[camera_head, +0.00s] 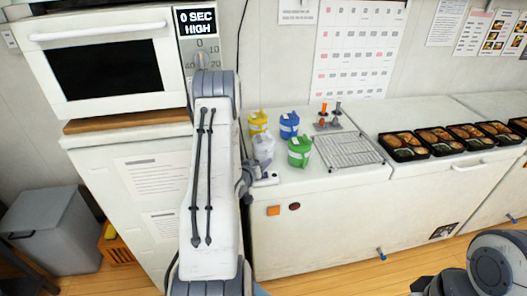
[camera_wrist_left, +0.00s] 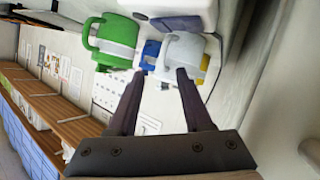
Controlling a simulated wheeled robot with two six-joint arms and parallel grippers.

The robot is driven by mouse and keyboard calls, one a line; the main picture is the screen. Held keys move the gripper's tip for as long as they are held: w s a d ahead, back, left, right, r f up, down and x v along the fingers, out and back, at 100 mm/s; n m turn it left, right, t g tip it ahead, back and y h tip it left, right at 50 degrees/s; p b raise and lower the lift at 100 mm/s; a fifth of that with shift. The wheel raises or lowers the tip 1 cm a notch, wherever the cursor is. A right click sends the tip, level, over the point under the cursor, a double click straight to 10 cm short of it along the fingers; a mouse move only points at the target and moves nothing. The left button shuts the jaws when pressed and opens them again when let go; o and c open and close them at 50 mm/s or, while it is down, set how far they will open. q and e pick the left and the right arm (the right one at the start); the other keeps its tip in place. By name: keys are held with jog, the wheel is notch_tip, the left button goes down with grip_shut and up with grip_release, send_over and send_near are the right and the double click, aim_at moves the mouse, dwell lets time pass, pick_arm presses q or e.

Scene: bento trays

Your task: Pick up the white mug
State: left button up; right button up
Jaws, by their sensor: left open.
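The white mug (camera_head: 263,147) stands on the white counter among three other mugs, left of the green mug (camera_head: 300,152) and in front of the yellow mug (camera_head: 258,122). My left gripper (camera_head: 262,180) is low over the counter's front edge, just in front of the white mug, partly hidden by my arm. In the left wrist view my left gripper (camera_wrist_left: 160,72) is open, with its fingers pointing toward the white mug (camera_wrist_left: 184,48). One fingertip overlaps the mug in the picture; I cannot tell whether they touch. My right arm shows at the bottom right, its fingers not clear.
A blue mug (camera_head: 289,125) stands behind, close to the others. A wire rack (camera_head: 347,150) and a holder with orange-handled tools (camera_head: 328,124) are to the right. Several bento trays (camera_head: 404,153) line the counter further right. A microwave (camera_head: 104,65) stands at left.

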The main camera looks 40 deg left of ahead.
aim_at(265, 157)
pick_arm(q)
jog(key=p+x, duration=0.2)
jog(key=x, duration=0.2)
jog(key=shift+w+a+r, duration=0.1)
jog(key=shift+a+r, duration=0.05)
jog(key=shift+a, duration=0.1)
jog(key=shift+w+a+f, duration=0.1)
jog(key=shift+w+f, duration=0.1)
jog(key=shift+w, duration=0.15)
grip_shut()
dwell(0.9)
jog(key=shift+r, duration=0.15)
